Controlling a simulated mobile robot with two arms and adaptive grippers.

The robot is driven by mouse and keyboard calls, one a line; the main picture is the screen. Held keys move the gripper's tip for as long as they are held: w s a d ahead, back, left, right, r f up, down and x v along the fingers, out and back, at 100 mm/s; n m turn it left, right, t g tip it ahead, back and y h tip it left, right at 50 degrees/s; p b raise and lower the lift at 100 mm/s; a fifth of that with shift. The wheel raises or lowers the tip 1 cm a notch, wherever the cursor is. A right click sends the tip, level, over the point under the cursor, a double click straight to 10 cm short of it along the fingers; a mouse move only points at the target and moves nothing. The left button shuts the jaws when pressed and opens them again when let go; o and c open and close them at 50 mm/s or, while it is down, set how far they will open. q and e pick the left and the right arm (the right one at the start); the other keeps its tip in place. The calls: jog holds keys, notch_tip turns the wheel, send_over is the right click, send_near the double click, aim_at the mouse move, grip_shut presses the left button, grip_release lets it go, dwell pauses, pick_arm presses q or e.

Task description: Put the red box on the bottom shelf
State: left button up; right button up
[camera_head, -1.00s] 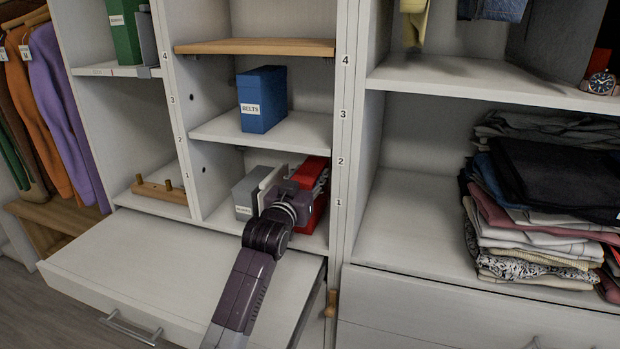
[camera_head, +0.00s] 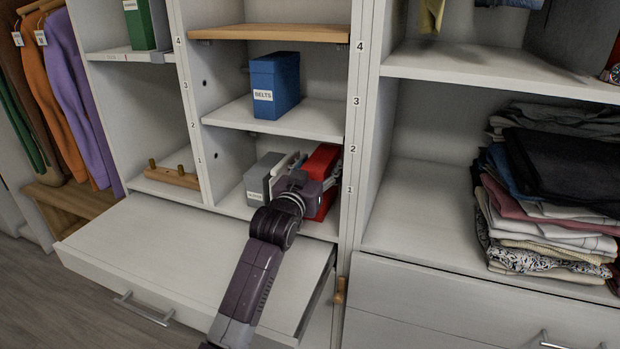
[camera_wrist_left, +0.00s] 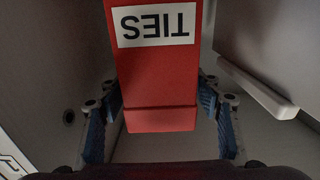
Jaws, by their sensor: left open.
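The red box (camera_head: 321,160) is in the bottom cubby of the middle column, at its right side, partly hidden behind my left gripper (camera_head: 308,183). In the left wrist view the red box (camera_wrist_left: 157,75) shows a white TIES label, upside down in the picture. My left gripper (camera_wrist_left: 160,112) is open, with one blue-padded finger on each side of the box; a gap shows on the left, and I cannot tell if the right finger touches. The bottom shelf (camera_head: 236,206) shows bare at its front left. My right gripper is not in view.
A grey box (camera_head: 261,178) stands left of the gripper in the same cubby. A blue BELTS box (camera_head: 275,86) is on the shelf above. An open drawer (camera_head: 190,262) juts out below. Folded clothes (camera_head: 555,190) are stacked at the right.

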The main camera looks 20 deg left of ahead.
pick_arm(q)
jog(key=s, duration=0.5)
jog(key=s+p, duration=0.1)
jog(key=s, duration=0.4)
jog(key=shift+s+a, duration=0.2)
jog(key=shift+s, duration=0.1)
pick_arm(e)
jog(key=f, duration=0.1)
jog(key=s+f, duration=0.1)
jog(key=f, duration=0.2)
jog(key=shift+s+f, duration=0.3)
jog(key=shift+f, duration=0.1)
